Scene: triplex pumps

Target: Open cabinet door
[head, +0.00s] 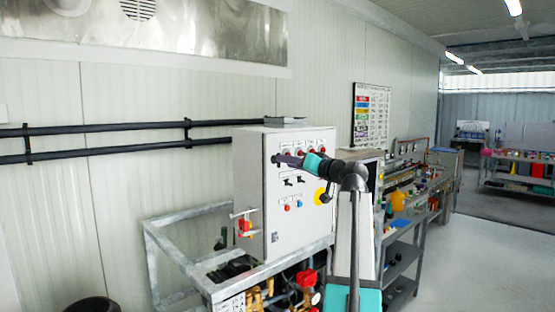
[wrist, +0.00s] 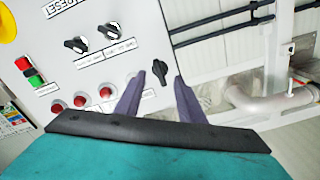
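The cabinet is a light grey control box; its front door (head: 300,229) looks closed in the head view and carries buttons and switches. My gripper (head: 275,159) is in front of the door's upper left part. In the wrist view the same door panel (wrist: 125,68) fills the upper left. There the two dark fingers of my gripper (wrist: 159,79) are apart, with nothing held. A small black knob or latch (wrist: 162,73) near the door's edge shows between the fingertips, beyond them. I cannot tell whether the fingers touch it.
The cabinet stands on a grey metal frame (head: 178,247) with pipes and valves below. A red switch with a bracket (head: 244,228) sticks out at the cabinet's left side. Dark pipes (head: 110,133) run along the wall. A workbench (head: 400,245) and open floor (head: 465,265) lie to the right.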

